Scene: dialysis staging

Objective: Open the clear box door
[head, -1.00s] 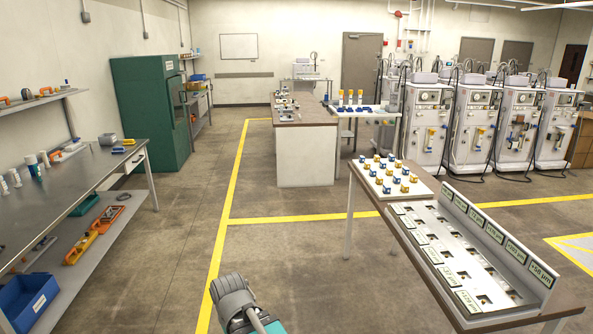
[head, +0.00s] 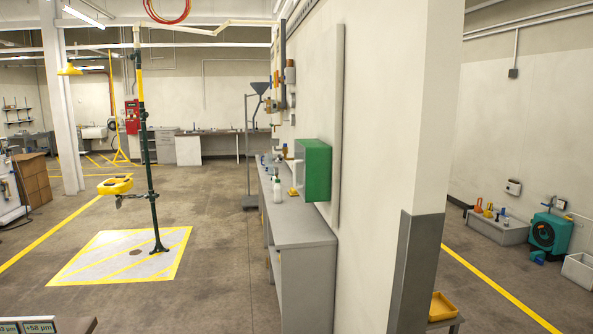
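I cannot make out a clear box door in the head view. A green box (head: 316,170) is fixed to the white wall above a grey counter. Its near side is green and its pale front faces left, seen at a steep angle. I cannot tell whether that front has a clear door. My gripper is not in view.
The grey counter (head: 303,227) runs along the wall, with a white bottle (head: 278,190) on it. A wall end (head: 421,160) separates off the right area. A dark green pole (head: 151,170) stands on a yellow-marked floor patch. Open floor (head: 215,250) lies left of the counter.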

